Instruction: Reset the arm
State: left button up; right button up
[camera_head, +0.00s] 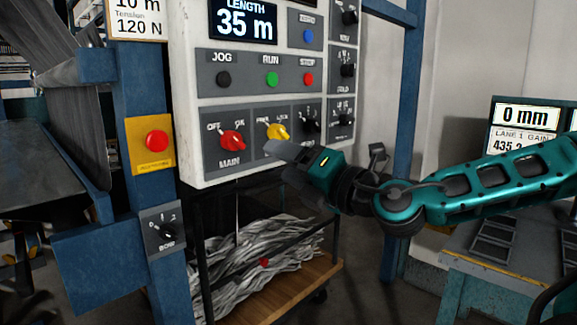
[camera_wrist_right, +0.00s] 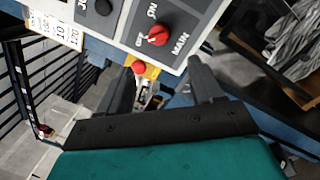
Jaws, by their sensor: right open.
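My right arm (camera_head: 470,190) reaches in from the right in the head view, teal with black joints. Its gripper (camera_head: 278,160) is in front of the lower part of the white control panel (camera_head: 185,90), close to the yellow knob (camera_head: 278,131). In the right wrist view the two dark fingers of the gripper (camera_wrist_right: 161,68) stand apart with nothing between them. The red MAIN knob (camera_head: 232,141) lies left of the gripper in the head view. It also shows beyond the fingers in the wrist view (camera_wrist_right: 158,36). My left gripper is not in view.
A red button on a yellow plate (camera_head: 156,141) is on the blue post at left. A cart (camera_head: 300,290) with grey strips stands below the panel. A bench with displays (camera_head: 525,115) is at right. A grey box with a knob (camera_head: 163,232) sits low on the left.

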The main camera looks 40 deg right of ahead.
dwell(0.4)
jog(key=w+a+f+m+g+y+p, duration=0.15)
jog(key=a+f+m, duration=0.35)
jog(key=f, duration=0.6)
jog(key=w+a+f+m+g+y+p, duration=0.1)
jog(key=a+f+m+g+p, duration=0.25)
jog(key=f, duration=0.75)
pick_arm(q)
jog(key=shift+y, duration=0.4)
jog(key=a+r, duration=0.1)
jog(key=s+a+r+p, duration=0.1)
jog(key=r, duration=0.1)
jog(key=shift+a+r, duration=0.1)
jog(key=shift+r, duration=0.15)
pick_arm(e)
jog(key=s+a+f+m+g+h, duration=0.1)
jog(key=s+a+f+m, duration=0.4)
jog(key=f, duration=0.5)
jog(key=s+a+f+m+g+h, duration=0.1)
jog(key=s+a+f+m, duration=0.4)
jog(key=s+f+m, duration=0.5)
jog(key=shift+g, duration=0.7)
jog(key=shift+s+d, duration=0.1)
